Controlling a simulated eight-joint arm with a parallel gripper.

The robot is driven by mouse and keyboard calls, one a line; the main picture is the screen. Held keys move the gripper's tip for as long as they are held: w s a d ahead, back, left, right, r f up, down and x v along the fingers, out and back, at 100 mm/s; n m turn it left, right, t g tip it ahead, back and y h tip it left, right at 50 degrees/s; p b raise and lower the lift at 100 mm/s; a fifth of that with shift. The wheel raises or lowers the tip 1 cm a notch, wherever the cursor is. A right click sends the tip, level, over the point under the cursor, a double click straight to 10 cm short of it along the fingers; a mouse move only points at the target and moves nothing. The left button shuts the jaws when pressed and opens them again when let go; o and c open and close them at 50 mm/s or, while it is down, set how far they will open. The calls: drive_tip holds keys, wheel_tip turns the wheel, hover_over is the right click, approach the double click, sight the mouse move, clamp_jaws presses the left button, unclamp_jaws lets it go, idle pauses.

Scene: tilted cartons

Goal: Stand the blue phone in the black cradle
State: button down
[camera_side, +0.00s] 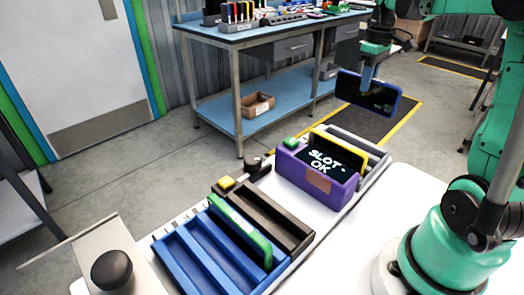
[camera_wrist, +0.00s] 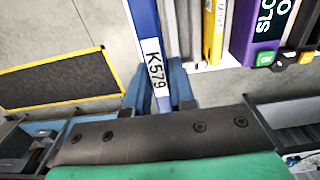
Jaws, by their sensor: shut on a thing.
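My gripper (camera_side: 369,76) is shut on the blue phone (camera_side: 350,90) and holds it in the air at the upper right of the side view, beyond the row of cradles. The phone's dark face shows, slightly tilted. In the wrist view the phone's blue edge (camera_wrist: 143,25) with a "K579" label runs up between my fingers (camera_wrist: 158,92). The black cradle (camera_side: 262,214) lies on the white table between the blue rack and the purple cradle, and looks empty. Part of it shows at the right edge of the wrist view (camera_wrist: 304,28).
A blue rack (camera_side: 184,262) with a green phone (camera_side: 242,230) stands left of the black cradle. Space around my gripper is clear.

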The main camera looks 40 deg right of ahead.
wheel_tip(320, 180, up, 7)
drive_tip(key=shift+r, duration=0.1)
drive_tip(key=shift+w+a, duration=0.25)
drive_tip(key=shift+a, duration=0.05)
drive_tip(key=w+a+f, duration=0.2)
drive_tip(key=a+f, duration=0.3)
drive_tip(key=a, duration=0.7)
drive_tip(key=w+a+f, duration=0.2)
drive_tip(key=a+f, duration=0.3)
drive_tip(key=a, duration=0.6)
drive_tip(key=shift+s+a+f, duration=0.75)
drive_tip(key=shift+a+f, duration=0.5)
drive_tip(key=shift+f, duration=0.25)
drive_tip(key=shift+s+a+f, duration=0.75)
drive_tip(key=shift+a+f, duration=0.5)
drive_tip(key=shift+f, duration=0.2)
drive_tip(key=shift+s+a+f, duration=0.75)
drive_tip(key=shift+a+f, duration=0.5)
drive_tip(key=shift+f, duration=0.25)
drive_tip(key=shift+f, duration=0.3)
drive_tip(key=c, duration=0.7)
unclamp_jaws()
